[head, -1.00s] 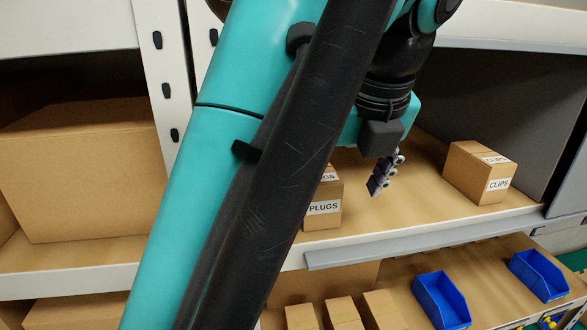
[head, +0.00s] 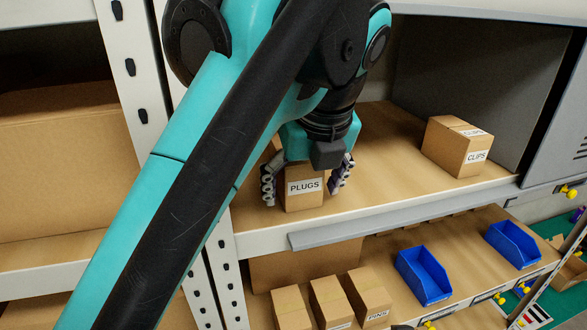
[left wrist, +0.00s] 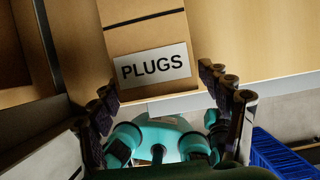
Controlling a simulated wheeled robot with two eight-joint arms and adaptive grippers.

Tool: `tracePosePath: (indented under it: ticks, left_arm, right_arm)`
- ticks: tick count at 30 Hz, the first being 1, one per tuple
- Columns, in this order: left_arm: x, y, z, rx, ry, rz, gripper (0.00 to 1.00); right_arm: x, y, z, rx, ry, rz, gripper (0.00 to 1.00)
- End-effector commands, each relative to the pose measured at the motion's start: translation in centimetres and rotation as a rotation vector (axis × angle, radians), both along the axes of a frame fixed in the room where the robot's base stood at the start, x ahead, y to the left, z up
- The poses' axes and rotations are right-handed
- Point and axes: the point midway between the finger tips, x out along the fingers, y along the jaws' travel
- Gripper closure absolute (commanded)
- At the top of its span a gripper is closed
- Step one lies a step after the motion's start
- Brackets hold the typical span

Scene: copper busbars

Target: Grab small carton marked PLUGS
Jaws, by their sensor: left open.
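The small carton marked PLUGS (head: 304,197) stands upright on the wooden shelf, its label facing out. My left gripper (head: 306,188) is open, with one finger on each side of the carton in the head view; I cannot tell whether they touch it. In the left wrist view the carton (left wrist: 147,40) fills the top middle, and the gripper's fingers (left wrist: 170,100) show on both sides below its label. The carton's top is hidden behind the gripper in the head view. My right gripper is not in view.
A carton marked CLIPS (head: 457,147) stands to the right on the same shelf (head: 400,185). A large box (head: 70,165) sits in the left bay. Blue bins (head: 423,276) and small cartons (head: 329,303) stand on the lower shelf. A white rack post (head: 130,70) separates the bays.

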Motion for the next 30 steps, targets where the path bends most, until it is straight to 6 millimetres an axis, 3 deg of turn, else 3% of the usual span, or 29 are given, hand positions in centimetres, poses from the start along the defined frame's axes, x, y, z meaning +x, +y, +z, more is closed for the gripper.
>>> tracePosePath:
  ticks: [8,12,15,30]
  left_arm:
    - [0.09,0.01,-0.23,0.0,0.0,0.0,0.25]
    - [0.08,0.01,-0.23,0.0,0.0,0.0,0.62]
    - [0.09,0.0,-0.23,0.0,0.0,0.0,0.84]
    - [-0.38,-0.19,0.13,0.0,0.0,-0.002,0.84]
  right_arm:
    - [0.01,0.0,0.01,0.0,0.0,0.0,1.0]
    - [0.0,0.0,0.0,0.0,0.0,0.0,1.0]
    - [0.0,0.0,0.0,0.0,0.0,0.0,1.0]
    - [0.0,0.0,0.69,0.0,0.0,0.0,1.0]
